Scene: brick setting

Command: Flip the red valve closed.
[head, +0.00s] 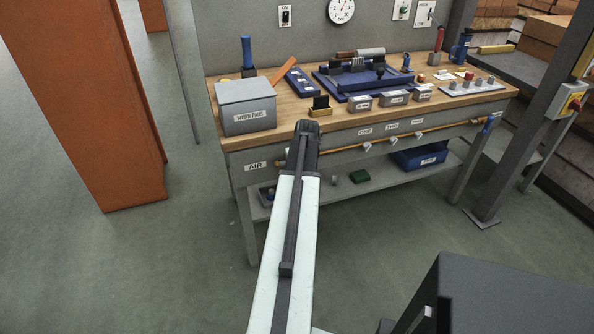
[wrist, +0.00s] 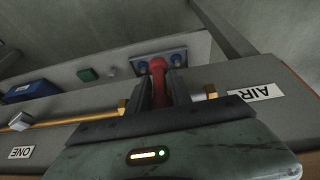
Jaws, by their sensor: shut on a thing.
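The red valve handle (wrist: 158,68) shows in the wrist view between the two dark fingers of my gripper (wrist: 161,87). The fingers are shut on it, one on each side. The handle points up in that picture, across the line of the brass pipe (wrist: 105,112). Brass fittings show on both sides of the fingers; the valve body is hidden behind my gripper. In the head view my gripper (head: 303,132) is at the bench's front rail, right of the AIR label (head: 257,166). My arm hides the valve there.
The workbench (head: 235,155) has a grey WORK PADS box (head: 246,106) at its left end. The pipe (head: 350,147) runs right along the front with several small valves. A blue bin (head: 420,157) and a green block (head: 359,176) sit on the lower shelf.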

